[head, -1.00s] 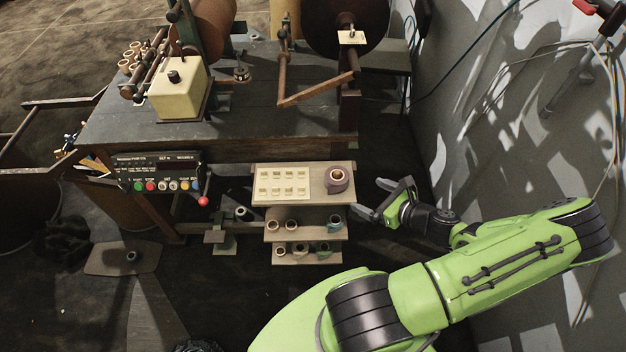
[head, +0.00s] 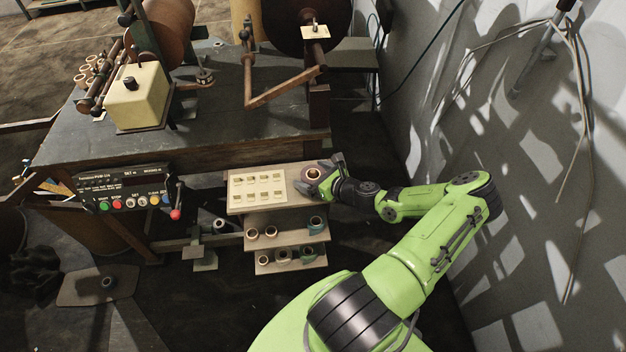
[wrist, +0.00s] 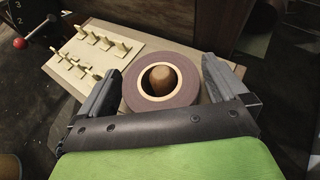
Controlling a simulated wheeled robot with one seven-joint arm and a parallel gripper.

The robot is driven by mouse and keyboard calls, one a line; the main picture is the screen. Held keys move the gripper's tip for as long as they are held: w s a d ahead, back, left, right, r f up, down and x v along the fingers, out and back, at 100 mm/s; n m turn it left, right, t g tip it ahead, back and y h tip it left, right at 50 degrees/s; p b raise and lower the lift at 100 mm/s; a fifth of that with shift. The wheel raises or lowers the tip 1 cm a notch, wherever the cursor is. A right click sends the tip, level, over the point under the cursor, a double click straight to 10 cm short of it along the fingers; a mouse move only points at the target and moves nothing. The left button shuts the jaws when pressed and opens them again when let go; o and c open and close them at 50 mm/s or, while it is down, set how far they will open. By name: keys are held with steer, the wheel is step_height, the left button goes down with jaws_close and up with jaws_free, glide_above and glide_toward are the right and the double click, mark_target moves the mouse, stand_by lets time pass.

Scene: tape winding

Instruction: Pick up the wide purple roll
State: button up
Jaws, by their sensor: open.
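The wide purple roll (wrist: 187,95) lies flat on the right end of the top shelf (head: 293,196), with a light core ring around a brown centre. In the wrist view it sits between the two fingers of my gripper (wrist: 165,88). The fingers are open, one on each side of the roll. The left finger looks very close to it; I cannot tell whether it touches. In the head view my gripper (head: 325,172) is at the roll and hides part of it.
A cream board (head: 258,185) with several small pegs lies left of the roll on the same shelf. Lower shelves hold several smaller rolls (head: 270,231). A control panel (head: 125,188) with a red-knobbed lever is at left. The grey wall (head: 480,150) stands right of my arm.

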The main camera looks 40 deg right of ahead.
steer(key=c, duration=0.9)
steer(key=shift+r, duration=0.15)
